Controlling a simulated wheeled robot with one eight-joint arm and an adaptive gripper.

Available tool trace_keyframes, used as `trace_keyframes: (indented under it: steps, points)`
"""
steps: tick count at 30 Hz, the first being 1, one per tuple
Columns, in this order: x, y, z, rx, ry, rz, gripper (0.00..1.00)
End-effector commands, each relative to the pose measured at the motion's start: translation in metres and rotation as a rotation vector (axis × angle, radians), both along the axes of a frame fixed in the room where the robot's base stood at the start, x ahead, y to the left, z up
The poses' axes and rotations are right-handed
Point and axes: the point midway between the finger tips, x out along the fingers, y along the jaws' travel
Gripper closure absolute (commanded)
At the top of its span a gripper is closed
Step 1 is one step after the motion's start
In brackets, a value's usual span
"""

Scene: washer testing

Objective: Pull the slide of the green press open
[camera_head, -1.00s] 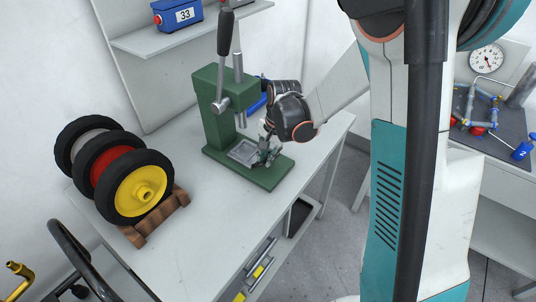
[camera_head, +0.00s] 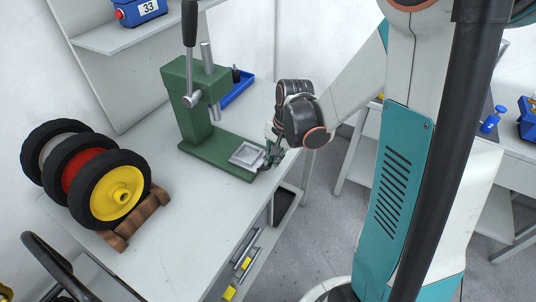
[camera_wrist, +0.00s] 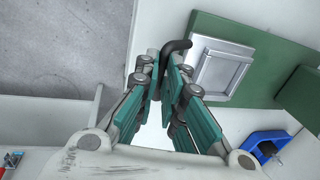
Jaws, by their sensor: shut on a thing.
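The green press (camera_head: 190,108) stands on the worktable with its lever upright. Its slide (camera_head: 246,155), a silver square plate, lies near the front right end of the green base (camera_head: 205,150). In the wrist view the slide (camera_wrist: 221,68) has a dark bent handle (camera_wrist: 178,46) at its left edge. My gripper (camera_wrist: 164,68) is shut on this handle. In the head view my gripper (camera_head: 274,152) is at the slide's right end, with its fingertips partly hidden.
Wheels (camera_head: 121,196) on a wooden stand are at the left of the table (camera_head: 170,250). A blue tray (camera_head: 238,90) lies behind the press. A shelf with a blue box (camera_head: 138,10) hangs above. Drawers are below the front edge. Open floor (camera_head: 320,220) lies to the right.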

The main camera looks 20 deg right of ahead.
Motion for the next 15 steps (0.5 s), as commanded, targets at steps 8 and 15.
trace_keyframes:
  steps: [8, 15]
  points:
    - [0.0007, 0.0001, 0.0001, -0.001, -0.001, 0.000, 0.70]
    - [0.0006, 0.0003, 0.0000, 0.000, 0.000, 0.000, 0.70]
